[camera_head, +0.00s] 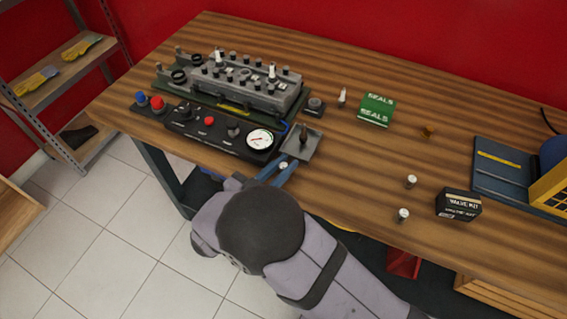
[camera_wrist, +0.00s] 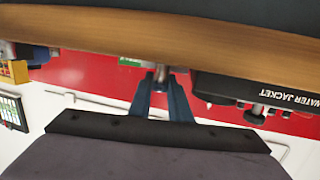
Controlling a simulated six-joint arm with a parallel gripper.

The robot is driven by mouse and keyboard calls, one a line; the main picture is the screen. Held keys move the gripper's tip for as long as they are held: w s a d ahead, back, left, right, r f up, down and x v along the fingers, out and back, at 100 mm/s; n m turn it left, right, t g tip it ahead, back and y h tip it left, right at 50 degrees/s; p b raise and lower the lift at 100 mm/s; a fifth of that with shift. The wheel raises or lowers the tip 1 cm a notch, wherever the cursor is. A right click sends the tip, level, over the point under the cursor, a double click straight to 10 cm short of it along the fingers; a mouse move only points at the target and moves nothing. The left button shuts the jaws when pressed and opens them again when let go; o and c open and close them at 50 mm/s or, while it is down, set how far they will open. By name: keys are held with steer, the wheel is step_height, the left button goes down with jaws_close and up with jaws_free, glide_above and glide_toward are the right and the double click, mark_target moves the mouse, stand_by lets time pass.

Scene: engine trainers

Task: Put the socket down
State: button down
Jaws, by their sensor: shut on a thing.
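My gripper (camera_head: 279,170) reaches over the front edge of the workbench with its two blue fingers, just in front of a small grey tray (camera_head: 314,147). It is shut on a small pale metal piece, apparently the socket (camera_head: 284,165). In the wrist view the socket (camera_wrist: 161,74) shows as a short metallic cylinder between the blue fingers of my gripper (camera_wrist: 162,88). A dark upright piece (camera_head: 303,133) stands at the grey tray. Whether the socket touches anything beneath it cannot be told.
A black gauge panel (camera_head: 215,130) and a grey cylinder head (camera_head: 240,88) stand left of the tray. A green SEALS box (camera_head: 376,110), a black VALVE KIT box (camera_head: 458,205) and a blue tray (camera_head: 495,168) lie to the right. The bench middle is mostly clear.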

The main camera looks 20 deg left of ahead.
steer(key=shift+f, duration=0.2)
steer(key=c, duration=1.6)
jaws_free()
steer(key=shift+c, duration=0.2)
steer(key=shift+f+b, duration=0.1)
steer(key=shift+b, duration=0.4)
steer(key=b+v, duration=0.1)
steer(key=v, duration=0.6)
steer(key=shift+b, duration=0.35)
steer(key=shift+s, duration=0.2)
steer(key=shift+c, duration=1.1)
